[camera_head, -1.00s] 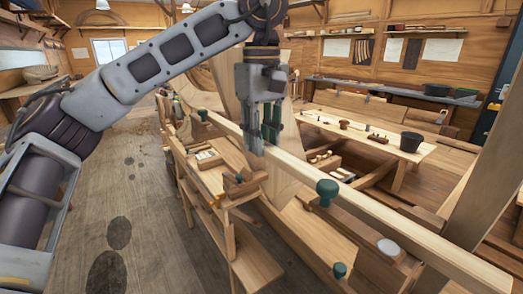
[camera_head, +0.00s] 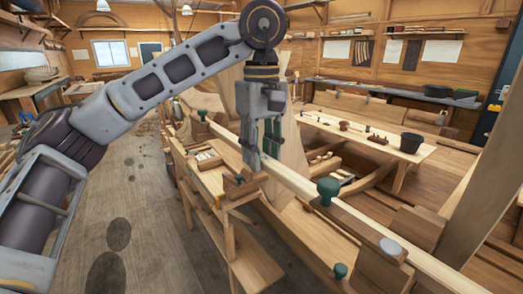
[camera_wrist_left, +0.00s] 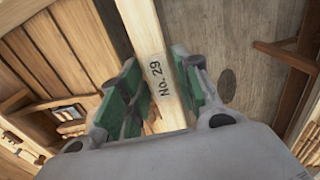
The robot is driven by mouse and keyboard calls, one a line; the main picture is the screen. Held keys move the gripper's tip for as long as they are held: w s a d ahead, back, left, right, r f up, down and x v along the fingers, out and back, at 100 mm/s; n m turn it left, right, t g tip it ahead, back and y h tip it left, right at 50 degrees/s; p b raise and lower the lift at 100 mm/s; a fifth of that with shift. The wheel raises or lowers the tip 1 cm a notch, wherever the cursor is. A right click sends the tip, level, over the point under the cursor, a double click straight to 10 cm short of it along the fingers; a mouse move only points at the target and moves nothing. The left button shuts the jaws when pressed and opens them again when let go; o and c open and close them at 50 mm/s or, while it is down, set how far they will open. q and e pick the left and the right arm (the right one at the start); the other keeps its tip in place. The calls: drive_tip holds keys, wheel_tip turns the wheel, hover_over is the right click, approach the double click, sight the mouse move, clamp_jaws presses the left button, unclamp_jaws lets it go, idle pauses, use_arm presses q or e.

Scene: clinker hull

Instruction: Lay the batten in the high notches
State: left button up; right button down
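The batten (camera_head: 292,179) is a long, pale wooden strip running from the middle of the head view toward the lower right. My left gripper (camera_head: 261,158) points down over it, with one green-padded finger on each side. I cannot make out the notches clearly. My right gripper is not in view.
Green knobs (camera_head: 327,189) and a wooden block (camera_head: 416,227) stand close along the batten. A low wooden bench (camera_head: 215,180) is below my left gripper. A thick post (camera_head: 485,200) rises at the right. The floor (camera_head: 115,200) at the left is clear.

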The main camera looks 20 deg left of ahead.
use_arm(q)
drive_tip(key=shift+o, duration=0.7)
drive_tip(key=shift+r, duration=0.15)
drive_tip(key=shift+r, duration=0.1)
wheel_tip(320, 180, up, 12)
drive_tip(key=p, duration=0.2)
idle(0.6)
